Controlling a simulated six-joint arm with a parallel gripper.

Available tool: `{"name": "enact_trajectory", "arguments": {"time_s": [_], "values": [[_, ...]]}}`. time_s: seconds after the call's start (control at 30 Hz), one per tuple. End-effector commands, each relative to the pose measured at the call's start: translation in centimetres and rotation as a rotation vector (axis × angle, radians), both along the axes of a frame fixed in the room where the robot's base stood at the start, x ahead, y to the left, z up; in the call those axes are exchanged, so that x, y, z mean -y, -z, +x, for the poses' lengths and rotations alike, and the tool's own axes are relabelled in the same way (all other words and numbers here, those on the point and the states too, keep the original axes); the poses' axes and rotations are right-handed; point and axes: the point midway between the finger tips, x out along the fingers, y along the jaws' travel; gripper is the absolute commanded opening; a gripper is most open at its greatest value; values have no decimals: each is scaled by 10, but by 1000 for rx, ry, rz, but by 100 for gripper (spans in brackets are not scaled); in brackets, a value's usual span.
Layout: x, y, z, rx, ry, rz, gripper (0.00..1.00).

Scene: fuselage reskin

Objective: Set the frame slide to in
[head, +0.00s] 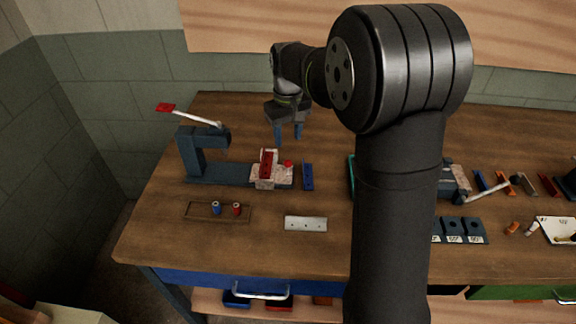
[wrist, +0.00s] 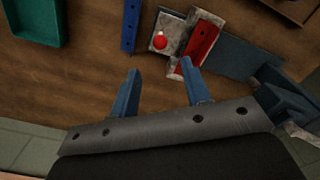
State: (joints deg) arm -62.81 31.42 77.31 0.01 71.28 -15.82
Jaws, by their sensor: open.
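A pale, speckled block assembly (head: 262,181) with a red strip (head: 266,163) and a red knob (head: 288,163) sits at the right end of a blue-grey fixture (head: 215,175). It is likely the frame slide; I cannot tell its setting. In the wrist view the red knob (wrist: 159,41) sits on a pale plate beside the red strip (wrist: 201,42). My gripper (head: 287,138) is open and empty, its blue fingers pointing down above the table behind the block in the head view. In the wrist view my gripper (wrist: 160,68) shows apart from the knob.
A lever with a red end (head: 166,107) rises over the fixture's left side. A blue bar (head: 308,177) lies right of the block. A wooden tray (head: 195,216) with two small pegs and a pale plate (head: 305,223) lie in front. A teal tray (wrist: 32,40) shows in the wrist view.

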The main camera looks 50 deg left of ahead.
Motion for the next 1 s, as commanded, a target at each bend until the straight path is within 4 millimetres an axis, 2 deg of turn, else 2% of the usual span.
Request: {"name": "enact_trajectory", "arguments": {"time_s": [0.1,0.3,0.5,0.7,1.0], "values": [[1,28,-1,-2,-1,-5,43],[1,71,-1,-2,-2,-4,43],[0,104,0,-1,-2,-2,43],[0,119,0,-1,-2,-1,43],[0,121,0,0,-2,0,43]]}}
